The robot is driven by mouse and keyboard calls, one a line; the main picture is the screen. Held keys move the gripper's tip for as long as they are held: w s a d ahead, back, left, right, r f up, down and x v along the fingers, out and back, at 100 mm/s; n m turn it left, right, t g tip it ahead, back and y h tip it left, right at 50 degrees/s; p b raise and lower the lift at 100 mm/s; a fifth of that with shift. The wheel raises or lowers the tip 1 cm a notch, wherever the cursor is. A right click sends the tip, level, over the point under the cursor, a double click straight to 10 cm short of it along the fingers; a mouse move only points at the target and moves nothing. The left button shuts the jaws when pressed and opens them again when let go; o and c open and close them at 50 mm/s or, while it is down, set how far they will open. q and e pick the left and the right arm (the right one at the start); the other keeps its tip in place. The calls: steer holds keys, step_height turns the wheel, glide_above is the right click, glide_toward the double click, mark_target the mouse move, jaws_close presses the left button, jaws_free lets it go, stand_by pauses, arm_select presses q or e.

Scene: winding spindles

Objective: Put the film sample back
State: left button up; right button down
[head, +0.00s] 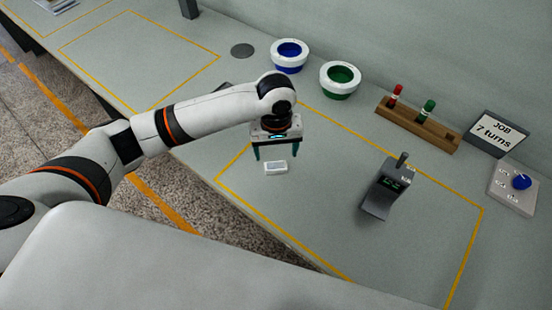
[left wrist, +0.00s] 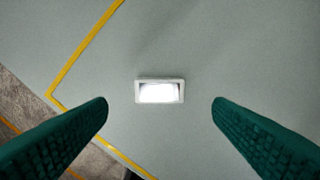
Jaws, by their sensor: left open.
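The film sample, which looks like a small white rectangular frame (head: 276,168) with a pale middle, lies flat on the table inside the yellow outline. It also shows in the left wrist view (left wrist: 160,91), midway between the fingers with a bright glare on its middle. My left gripper (head: 275,157) is open and empty above it, with green fingers pointing down on either side. The fingers (left wrist: 161,103) are apart from it in the left wrist view. My right gripper is not seen. I cannot tell which spot is the sample's own place.
Behind are a blue-centred bowl (head: 289,66), a green-centred bowl (head: 340,92), a wooden rack (head: 450,141) with red and green spindles, a "JOB 7 turns" sign (head: 496,134) and a blue-knob dial (head: 501,190). The table's front edge is near.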

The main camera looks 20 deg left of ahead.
mark_target(276, 166)
arm_select(q)
step_height(276, 166, up, 6)
steer(key=shift+f, duration=0.1)
stand_by(0.5)
